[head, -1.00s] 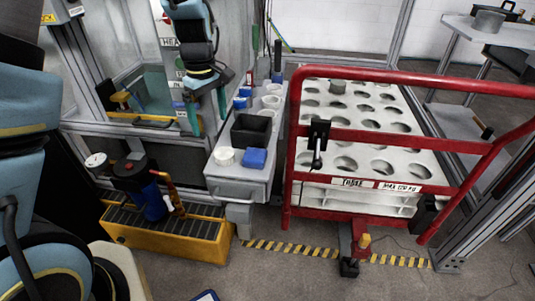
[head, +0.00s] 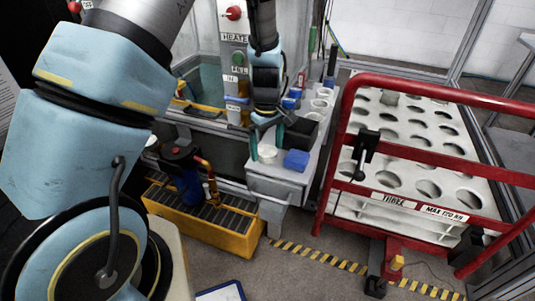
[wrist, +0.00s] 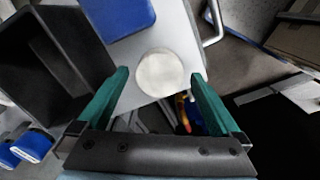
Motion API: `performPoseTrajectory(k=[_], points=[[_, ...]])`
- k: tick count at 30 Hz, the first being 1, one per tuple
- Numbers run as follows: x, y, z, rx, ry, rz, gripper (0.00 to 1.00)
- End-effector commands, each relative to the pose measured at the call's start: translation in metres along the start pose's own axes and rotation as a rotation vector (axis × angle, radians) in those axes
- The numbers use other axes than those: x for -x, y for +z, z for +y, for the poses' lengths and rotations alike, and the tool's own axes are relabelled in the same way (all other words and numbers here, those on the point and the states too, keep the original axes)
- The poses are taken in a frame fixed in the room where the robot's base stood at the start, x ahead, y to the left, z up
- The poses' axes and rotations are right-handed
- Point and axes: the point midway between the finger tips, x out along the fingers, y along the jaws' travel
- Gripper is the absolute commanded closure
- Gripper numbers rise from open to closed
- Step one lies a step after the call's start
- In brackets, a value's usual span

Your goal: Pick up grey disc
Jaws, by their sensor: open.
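A pale grey-white disc (wrist: 159,72) lies on the grey side table near its corner, beside a blue box (wrist: 118,14). In the wrist view it lies between the green fingertips of my gripper (wrist: 158,78), which are apart with gaps on both sides. The head view shows the disc (head: 267,153) below my open gripper (head: 267,138), next to the blue box (head: 296,160). I cannot tell how high the fingertips are above the table. A darker grey round piece (head: 389,98) sits at the far left of the white rack.
A black open bin (head: 300,132) stands behind the blue box on the side table (head: 277,184). White cups (head: 320,104) stand farther back. The red-railed cart (head: 440,148) with its white holed rack is to the right. A yellow grated tray (head: 205,222) is on the floor.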

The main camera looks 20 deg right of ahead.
Motion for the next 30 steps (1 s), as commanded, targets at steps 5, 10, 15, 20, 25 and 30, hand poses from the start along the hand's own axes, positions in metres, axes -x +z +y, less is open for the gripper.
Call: performPoseTrajectory(k=[5,10,15,20,25,30], points=[[-0.0024,-0.0003,0.0004,0.0,0.002,0.001,0.0],[-0.0022,-0.0002,0.0003,0.0,0.001,0.001,0.1],[-0.0021,-0.0001,0.0003,0.0,0.001,0.001,0.29],[-0.0021,-0.0001,0.0002,0.0,0.001,0.001,0.47],[-0.002,-0.0001,0.0002,0.0,0.001,0.001,0.66],[-0.0018,-0.0002,0.0004,0.0,0.001,0.001,0.75]])
